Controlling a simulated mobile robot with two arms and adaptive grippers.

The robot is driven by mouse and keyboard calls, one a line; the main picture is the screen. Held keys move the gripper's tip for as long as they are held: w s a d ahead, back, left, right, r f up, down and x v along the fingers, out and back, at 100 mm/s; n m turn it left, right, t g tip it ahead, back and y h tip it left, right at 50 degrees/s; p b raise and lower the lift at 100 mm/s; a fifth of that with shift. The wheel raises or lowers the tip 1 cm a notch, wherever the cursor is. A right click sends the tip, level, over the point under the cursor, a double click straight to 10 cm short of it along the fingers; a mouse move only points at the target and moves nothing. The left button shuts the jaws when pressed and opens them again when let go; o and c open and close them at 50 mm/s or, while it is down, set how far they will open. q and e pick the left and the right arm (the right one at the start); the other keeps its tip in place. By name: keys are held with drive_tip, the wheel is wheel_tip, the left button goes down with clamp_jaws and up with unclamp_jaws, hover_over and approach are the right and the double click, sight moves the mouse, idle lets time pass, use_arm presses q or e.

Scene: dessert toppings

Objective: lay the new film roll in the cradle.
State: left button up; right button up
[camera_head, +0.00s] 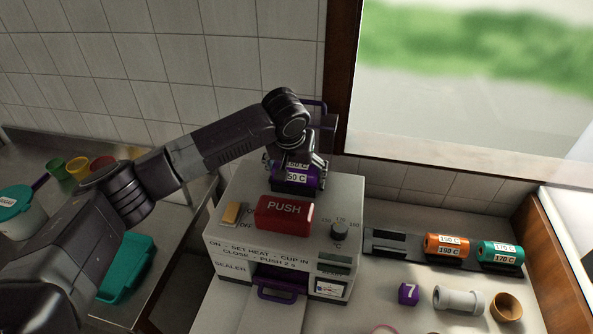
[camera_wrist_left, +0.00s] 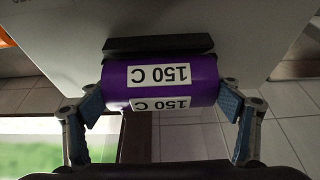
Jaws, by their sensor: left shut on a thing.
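My left gripper (camera_head: 296,168) is shut on the purple film roll (camera_head: 290,184), which has white labels reading 150 C. It holds the roll over the back of the sealer (camera_head: 235,195). In the left wrist view the fingers (camera_wrist_left: 160,97) grip the purple roll (camera_wrist_left: 200,78) at its two ends. A dark bar, apparently the cradle (camera_wrist_left: 158,46), lies right against the roll's edge on the sealer's pale surface. I cannot tell whether the roll rests in it. In the head view the cradle is mostly hidden by the gripper and roll. My right gripper is not in view.
The red PUSH block (camera_head: 284,214) is in front of the roll. To the right, a dark rack (camera_head: 388,243) holds an orange roll (camera_head: 438,244) and a teal roll (camera_head: 500,252).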

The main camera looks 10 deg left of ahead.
use_arm(q)
drive_tip(key=o, duration=1.4)
drive_tip(key=shift+c, duration=0.2)
drive_tip(key=shift+r, duration=0.2)
drive_tip(key=shift+r, duration=1.1)
drive_tip(key=shift+r, duration=0.1)
drive_tip(key=shift+r, duration=3.4)
